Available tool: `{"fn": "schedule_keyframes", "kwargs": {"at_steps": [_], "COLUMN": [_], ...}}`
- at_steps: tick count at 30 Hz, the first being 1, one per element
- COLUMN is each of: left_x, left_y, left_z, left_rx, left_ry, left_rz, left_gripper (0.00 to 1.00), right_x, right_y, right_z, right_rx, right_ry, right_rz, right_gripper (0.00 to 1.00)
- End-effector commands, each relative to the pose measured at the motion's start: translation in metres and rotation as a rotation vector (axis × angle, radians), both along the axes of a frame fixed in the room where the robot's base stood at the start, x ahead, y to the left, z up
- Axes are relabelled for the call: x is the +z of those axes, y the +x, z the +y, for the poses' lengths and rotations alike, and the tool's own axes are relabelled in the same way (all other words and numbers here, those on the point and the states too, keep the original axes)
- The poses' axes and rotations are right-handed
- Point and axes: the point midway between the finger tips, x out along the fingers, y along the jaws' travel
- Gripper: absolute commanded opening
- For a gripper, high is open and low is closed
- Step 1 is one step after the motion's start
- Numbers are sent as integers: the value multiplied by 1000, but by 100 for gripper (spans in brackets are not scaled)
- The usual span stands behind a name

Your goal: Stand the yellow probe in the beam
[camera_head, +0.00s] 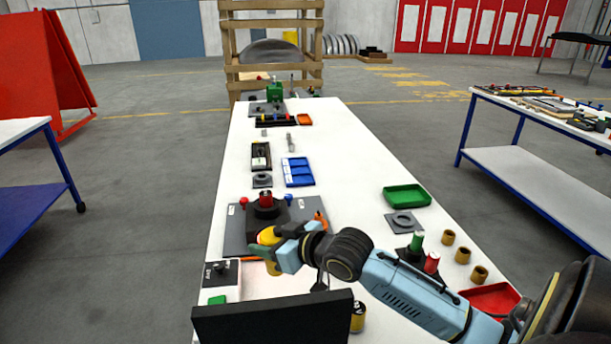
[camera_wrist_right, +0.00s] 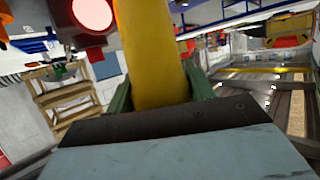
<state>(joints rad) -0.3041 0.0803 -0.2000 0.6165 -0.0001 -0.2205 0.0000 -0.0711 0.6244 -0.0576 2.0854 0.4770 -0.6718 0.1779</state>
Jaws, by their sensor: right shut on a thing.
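The yellow probe (camera_head: 268,238) is a thick yellow cylinder in front of a dark fixture with a red top (camera_head: 266,201). My right gripper (camera_head: 279,248) is shut around the probe. In the right wrist view the yellow probe (camera_wrist_right: 152,55) fills the space between the two green fingers of the right gripper (camera_wrist_right: 160,92). A bright red glowing disc (camera_wrist_right: 93,13) shows beside the probe there. I cannot tell from these views whether the probe's lower end touches anything. No beam of light is visible as such. My left gripper is out of view.
The fixture stands on a grey plate (camera_head: 308,212) with a red ball (camera_head: 244,201) and a blue ball (camera_head: 288,198). Green and red cylinders (camera_head: 417,241), tan rings (camera_head: 448,238) and a green tray (camera_head: 407,195) lie to the right. A dark panel (camera_head: 275,320) blocks the near edge.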

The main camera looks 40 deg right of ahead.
Motion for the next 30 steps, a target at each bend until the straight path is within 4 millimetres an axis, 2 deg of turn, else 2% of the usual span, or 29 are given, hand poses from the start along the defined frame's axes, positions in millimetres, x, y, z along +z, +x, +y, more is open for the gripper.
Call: {"fn": "schedule_keyframes", "kwargs": {"at_steps": [4,12,19,24,30], "left_x": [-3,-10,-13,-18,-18], "left_y": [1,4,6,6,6], "left_z": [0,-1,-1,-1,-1], "left_rx": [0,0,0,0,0], "left_ry": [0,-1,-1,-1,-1], "left_rz": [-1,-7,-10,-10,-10], "left_gripper": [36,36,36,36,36], "right_x": [-5,-52,-70,-95,-99], "right_y": [-1,-1,-1,-1,-1], "right_z": [-1,-1,-1,-1,-1], "right_rx": [-3,-3,-4,-3,-3], "right_ry": [2,2,2,2,0], "right_rz": [1,1,1,1,-2], "right_gripper": [28,28,28,28,28]}}
